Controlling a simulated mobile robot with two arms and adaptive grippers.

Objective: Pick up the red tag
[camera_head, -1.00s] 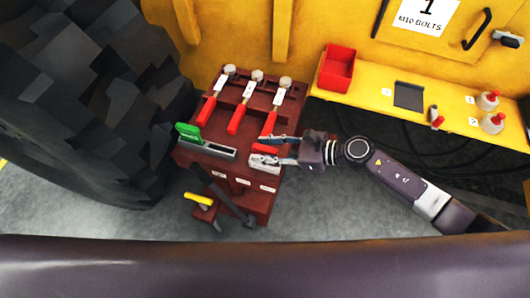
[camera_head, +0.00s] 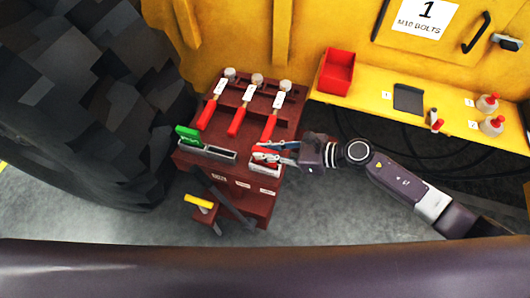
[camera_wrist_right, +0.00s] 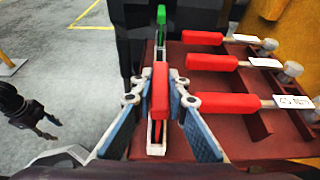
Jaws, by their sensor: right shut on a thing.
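The red tag (camera_wrist_right: 161,88) stands upright in a narrow pale-edged slot holder (camera_wrist_right: 155,148) in the right wrist view. My right gripper (camera_wrist_right: 160,99) has one finger on each side of the tag and is shut on it. In the head view, the tag (camera_head: 262,150) shows as a small red patch, partly hidden by my right gripper (camera_head: 270,153) at the front right of the dark red stand (camera_head: 215,165). My left gripper (camera_wrist_right: 47,130) shows at the left edge of the right wrist view, with its fingers apart and empty.
A green tag (camera_head: 188,133) stands in another slot holder on the left. Several red-handled tools (camera_head: 238,121) with white labels lie behind. A yellow-handled hammer (camera_head: 199,201) hangs at the front. A red bin (camera_head: 337,71) stands on the yellow shelf. A large tyre (camera_head: 80,110) is left.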

